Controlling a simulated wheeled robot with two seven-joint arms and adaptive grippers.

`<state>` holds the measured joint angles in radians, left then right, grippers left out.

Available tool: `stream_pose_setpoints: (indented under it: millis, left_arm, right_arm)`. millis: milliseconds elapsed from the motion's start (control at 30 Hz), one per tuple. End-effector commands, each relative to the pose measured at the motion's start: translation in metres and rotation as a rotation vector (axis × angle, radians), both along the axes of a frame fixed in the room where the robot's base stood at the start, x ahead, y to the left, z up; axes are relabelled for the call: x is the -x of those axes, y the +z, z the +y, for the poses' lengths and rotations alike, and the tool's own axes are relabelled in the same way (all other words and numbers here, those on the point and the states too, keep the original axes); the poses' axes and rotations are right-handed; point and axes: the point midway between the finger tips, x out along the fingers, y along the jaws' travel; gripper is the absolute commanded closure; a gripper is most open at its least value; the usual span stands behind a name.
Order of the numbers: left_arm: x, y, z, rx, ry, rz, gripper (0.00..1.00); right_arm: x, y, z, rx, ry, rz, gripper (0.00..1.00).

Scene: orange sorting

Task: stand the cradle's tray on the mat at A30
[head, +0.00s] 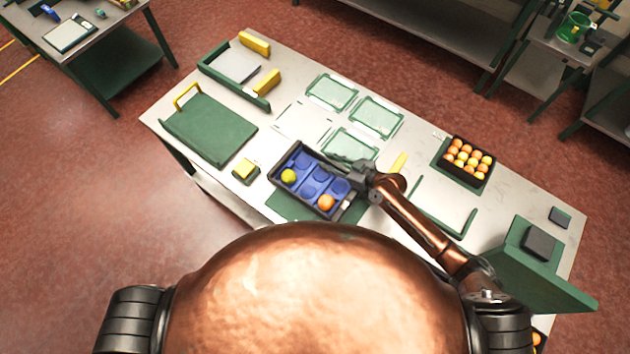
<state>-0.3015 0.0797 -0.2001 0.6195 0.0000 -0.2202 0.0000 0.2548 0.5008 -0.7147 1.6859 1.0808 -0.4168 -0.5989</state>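A dark-rimmed tray (276,172) with blue round pockets stands at the near middle of the table, partly over a green surface (288,207). It holds one yellow-green fruit (289,176) and one orange (325,202); several pockets are empty. My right gripper (343,163) is at the tray's far right side, with dark fingers near its rim; I cannot tell whether they close on it. Several green mats (332,92) with pale edges lie beyond. No A30 label is readable, and I cannot tell which part is the cradle. My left gripper is not in view.
A black crate (447,166) full of oranges stands on a green mat at the right. A green board (208,130) with a yellow handle and a green-railed holder (262,102) with yellow blocks are at the left. A green stand (540,270) is at the near right.

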Motion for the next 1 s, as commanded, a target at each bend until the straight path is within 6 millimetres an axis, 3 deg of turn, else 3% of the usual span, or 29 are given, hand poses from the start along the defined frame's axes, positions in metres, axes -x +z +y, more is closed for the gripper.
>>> stream_pose_setpoints:
  millis: [167,533,1000]
  left_arm:
    - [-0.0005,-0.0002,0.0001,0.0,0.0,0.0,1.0]
    - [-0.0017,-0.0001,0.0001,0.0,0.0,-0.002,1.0]
    - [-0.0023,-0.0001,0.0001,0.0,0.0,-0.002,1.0]
  right_arm:
    - [0.0001,-0.0006,-0.0002,0.0,0.0,0.0,0.74]
    - [0.0002,-0.0004,-0.0005,0.0,0.0,0.0,1.0]
    - [-0.0003,0.0008,-0.0001,-0.002,-0.001,-0.001,1.0]
